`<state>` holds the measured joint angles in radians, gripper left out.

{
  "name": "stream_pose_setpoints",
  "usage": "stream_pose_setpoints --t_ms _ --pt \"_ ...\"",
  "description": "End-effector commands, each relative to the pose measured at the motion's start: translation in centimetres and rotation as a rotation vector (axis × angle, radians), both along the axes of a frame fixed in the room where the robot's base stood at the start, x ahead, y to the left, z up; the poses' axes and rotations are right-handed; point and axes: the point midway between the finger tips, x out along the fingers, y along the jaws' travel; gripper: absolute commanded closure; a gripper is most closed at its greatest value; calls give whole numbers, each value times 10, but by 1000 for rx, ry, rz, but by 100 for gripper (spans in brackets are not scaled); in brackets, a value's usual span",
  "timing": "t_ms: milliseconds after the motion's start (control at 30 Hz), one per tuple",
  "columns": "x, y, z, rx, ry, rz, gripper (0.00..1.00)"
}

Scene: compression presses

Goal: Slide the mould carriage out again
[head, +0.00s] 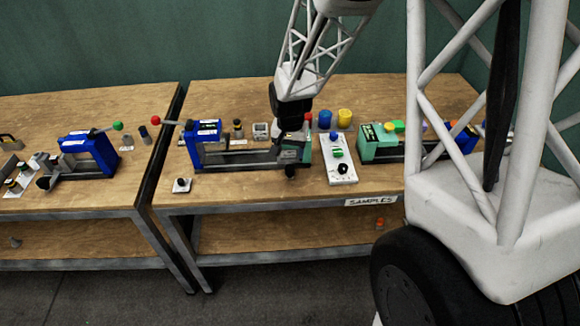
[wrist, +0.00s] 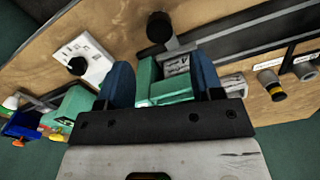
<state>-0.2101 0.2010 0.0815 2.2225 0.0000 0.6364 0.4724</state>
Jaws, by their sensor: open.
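The blue press (head: 205,143) with a red-ball lever stands at the left of the right-hand table. Its dark rail (head: 245,158) runs right, to below my gripper (head: 297,145). In the wrist view my gripper (wrist: 162,75) is open, its two blue fingers on either side of a teal mould block (wrist: 172,91) with a grey part beside it. The teal block also shows under my gripper in the head view (head: 303,156). A black knob (wrist: 160,27) sticks out beyond the fingers. Whether the fingers touch the block, I cannot tell. The carriage underneath is mostly hidden.
A white panel (head: 341,174) with knobs lies just right of my gripper. A teal press (head: 378,146) stands beyond it. Blue (head: 325,118) and yellow (head: 344,117) cups stand behind. Another blue press (head: 90,153) is on the left table. The table front is mostly clear.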

Motion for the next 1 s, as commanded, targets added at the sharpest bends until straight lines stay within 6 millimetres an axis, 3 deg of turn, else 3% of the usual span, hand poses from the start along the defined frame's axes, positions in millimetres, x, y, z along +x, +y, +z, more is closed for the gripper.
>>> stream_pose_setpoints --t_ms 700,1000 --pt "0 0 -63 -1 1 0 40" --pt "0 0 -75 0 0 0 40"
